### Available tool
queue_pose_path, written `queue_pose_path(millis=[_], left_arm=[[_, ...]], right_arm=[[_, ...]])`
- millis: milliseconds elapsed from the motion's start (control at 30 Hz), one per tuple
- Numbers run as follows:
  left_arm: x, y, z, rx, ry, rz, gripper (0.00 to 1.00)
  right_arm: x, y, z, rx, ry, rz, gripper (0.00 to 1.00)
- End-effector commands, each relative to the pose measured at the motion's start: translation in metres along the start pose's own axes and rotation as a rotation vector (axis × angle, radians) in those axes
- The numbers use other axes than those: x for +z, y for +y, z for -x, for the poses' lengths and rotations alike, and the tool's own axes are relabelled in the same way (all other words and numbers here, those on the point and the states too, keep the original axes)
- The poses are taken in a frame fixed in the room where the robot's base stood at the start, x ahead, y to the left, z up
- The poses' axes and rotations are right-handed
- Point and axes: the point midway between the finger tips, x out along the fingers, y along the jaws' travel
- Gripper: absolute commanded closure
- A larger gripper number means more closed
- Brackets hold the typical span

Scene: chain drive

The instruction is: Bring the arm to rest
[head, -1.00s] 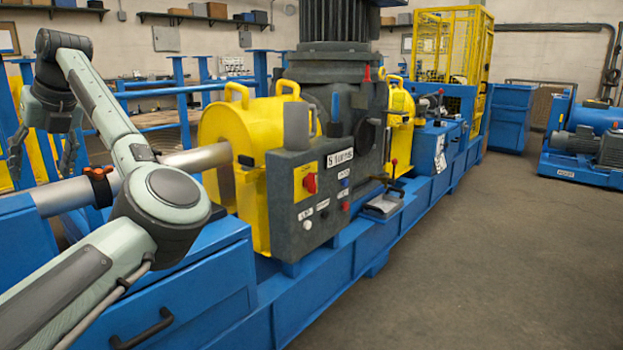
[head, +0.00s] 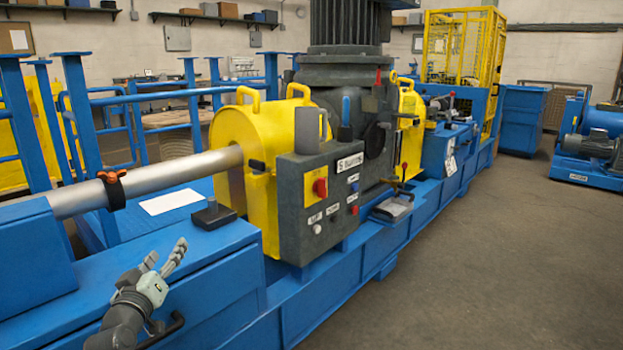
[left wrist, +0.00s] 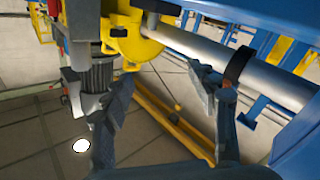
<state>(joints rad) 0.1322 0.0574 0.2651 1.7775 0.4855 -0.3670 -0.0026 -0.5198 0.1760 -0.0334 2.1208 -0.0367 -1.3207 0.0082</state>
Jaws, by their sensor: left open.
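My left gripper (head: 164,256) is low at the left of the head view, in front of the blue cabinet. Its fingers are spread and point up and to the right, with nothing between them. Part of my left arm (head: 125,318) shows below it at the bottom edge. In the left wrist view the open fingers (left wrist: 167,92) reach into free space, with the floor and machine parts beyond. My right gripper is not in view.
The blue cabinet (head: 95,280) with a dark handle (head: 162,330) is close to the gripper. A steel shaft (head: 155,181) with a dark clamp (head: 113,188) runs into a yellow guard (head: 257,140). A grey control box (head: 320,205) stands beside it. Open floor (head: 480,270) lies right.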

Motion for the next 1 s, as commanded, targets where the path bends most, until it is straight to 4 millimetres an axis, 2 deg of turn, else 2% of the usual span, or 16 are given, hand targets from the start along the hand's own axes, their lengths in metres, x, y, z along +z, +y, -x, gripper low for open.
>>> queue_pose_path(millis=[33,100,167,200,267,300,367,400,500,600,733,833,1000], left_arm=[[0.036,-0.003,0.016,-0.007,-0.105,-0.056,0.41],[0.085,-0.009,0.040,-0.019,-0.248,-0.130,0.41],[0.123,-0.015,0.065,-0.031,-0.369,-0.189,0.41],[0.147,-0.020,0.084,-0.040,-0.449,-0.229,0.41],[0.181,-0.028,0.114,-0.056,-0.566,-0.287,0.41],[0.202,-0.034,0.137,-0.067,-0.645,-0.324,0.41],[0.230,-0.044,0.172,-0.084,-0.760,-0.379,0.41],[0.246,-0.051,0.197,-0.098,-0.836,-0.416,0.41],[0.278,-0.067,0.259,-0.130,-1.011,-0.499,0.41],[0.295,-0.080,0.311,-0.161,-1.151,-0.566,0.41],[0.305,-0.090,0.357,-0.190,-1.267,-0.622,0.41],[0.307,-0.094,0.373,-0.201,-1.306,-0.643,0.41],[0.308,-0.095,0.377,-0.204,-1.317,-0.647,0.41]], right_arm=[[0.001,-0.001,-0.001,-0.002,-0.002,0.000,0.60],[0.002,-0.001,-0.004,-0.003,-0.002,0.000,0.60],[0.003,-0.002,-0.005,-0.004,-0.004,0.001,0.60],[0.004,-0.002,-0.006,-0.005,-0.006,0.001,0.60],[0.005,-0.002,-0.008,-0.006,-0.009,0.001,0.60],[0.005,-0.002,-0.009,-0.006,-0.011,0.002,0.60],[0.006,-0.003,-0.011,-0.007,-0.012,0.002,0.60],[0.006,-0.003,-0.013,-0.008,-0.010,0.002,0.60],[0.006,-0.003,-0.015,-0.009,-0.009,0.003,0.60],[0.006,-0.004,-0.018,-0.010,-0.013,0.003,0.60],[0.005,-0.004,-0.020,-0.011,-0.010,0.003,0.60],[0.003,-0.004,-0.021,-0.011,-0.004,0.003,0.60],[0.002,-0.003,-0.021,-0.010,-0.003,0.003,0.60]])
